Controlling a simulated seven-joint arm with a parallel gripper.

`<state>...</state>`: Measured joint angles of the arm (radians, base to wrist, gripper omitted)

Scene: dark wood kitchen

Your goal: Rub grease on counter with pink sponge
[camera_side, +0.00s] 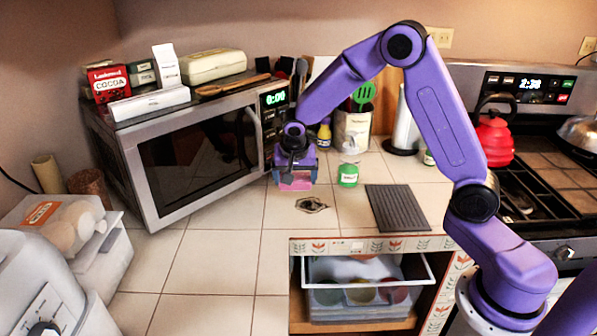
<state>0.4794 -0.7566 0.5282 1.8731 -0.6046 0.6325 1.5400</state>
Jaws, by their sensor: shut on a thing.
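My gripper (294,168) points down over the tiled counter, close to the right front corner of the microwave. It is shut on the pink sponge (295,182), which shows below the fingers at counter level. I cannot tell whether the sponge touches the tiles. A dark, irregular grease patch (312,205) lies on the light tiles, a little to the front and right of the sponge. The sponge and the patch appear apart. The fingers hide part of the sponge.
The microwave (195,150) blocks the left. An open drawer (365,290) sits below the counter's front edge. Tiles left of the grease are clear.

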